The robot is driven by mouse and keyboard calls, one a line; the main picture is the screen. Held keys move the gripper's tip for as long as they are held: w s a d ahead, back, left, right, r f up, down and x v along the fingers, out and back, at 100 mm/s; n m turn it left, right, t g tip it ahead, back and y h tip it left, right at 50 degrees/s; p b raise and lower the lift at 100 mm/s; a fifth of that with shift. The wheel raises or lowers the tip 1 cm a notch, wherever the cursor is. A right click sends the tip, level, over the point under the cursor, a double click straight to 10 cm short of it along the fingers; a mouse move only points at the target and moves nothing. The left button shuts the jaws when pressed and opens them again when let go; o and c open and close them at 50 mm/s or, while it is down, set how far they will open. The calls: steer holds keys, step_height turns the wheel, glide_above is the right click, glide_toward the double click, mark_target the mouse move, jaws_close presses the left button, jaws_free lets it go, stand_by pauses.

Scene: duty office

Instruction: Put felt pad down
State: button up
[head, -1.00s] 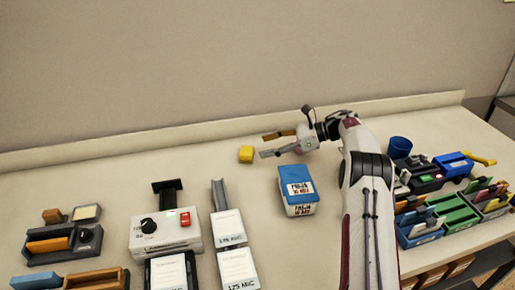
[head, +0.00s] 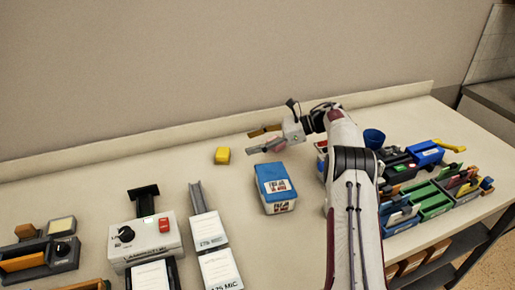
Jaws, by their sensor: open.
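A small yellow block (head: 222,155) lies on the bare bench top (head: 110,172). It may be the felt pad, but I cannot tell for sure. My gripper (head: 250,143) is to the right of the block and apart from it, with its two fingers spread and pointing left. One finger looks orange-brown and the other grey. I see nothing clearly held between them. A small pinkish patch shows by the grey finger, too small to make out.
A blue-lidded labelled box (head: 274,188) stands in front of my gripper. A white device with a knob (head: 145,240) is at front left. A blue cup (head: 374,138) and green bins (head: 433,204) are right of my arm. Bench around the yellow block is clear.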

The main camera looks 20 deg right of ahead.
steer(key=w+a+r+m+t+h, duration=0.1)
steer(key=w+r+m+t, duration=0.25)
steer(key=r, duration=0.45)
steer(key=w+a+r+m+t+h, duration=0.1)
steer(key=w+r+m+t, duration=0.2)
steer(key=r, duration=0.6)
steer(key=w+a+r+m+t+h, duration=0.1)
steer(key=w+r+m+t, duration=0.15)
steer(key=r+m, duration=0.4)
steer(key=s+d+r+m+t+h, duration=0.1)
steer(key=s+r+m+t+h, duration=0.1)
steer(key=s+r+m+h, duration=0.4)
steer(key=s+d+r+m+t+h, duration=0.1)
steer(key=s+r+m+h, duration=0.25)
steer(key=r+m, duration=0.5)
steer(key=s+f+m+g+h, duration=0.4)
steer(key=s+m, duration=0.8)
steer(key=s, duration=0.7)
steer(key=s+a+f+m+g+y, duration=0.1)
steer(key=s+a+f+m+g, duration=0.1)
steer(key=s+f, duration=0.5)
steer(key=s+a+f+m+g+y, duration=0.1)
steer(key=s+a+f+m+g, duration=0.2)
steer(key=s+f, duration=0.4)
steer(key=s+a+f+m+g+y, duration=0.2)
steer(key=s+a+f+m, duration=0.3)
steer(key=s, duration=1.1)
steer(key=shift+s+a+f, duration=0.15)
steer(key=shift+f, duration=0.75)
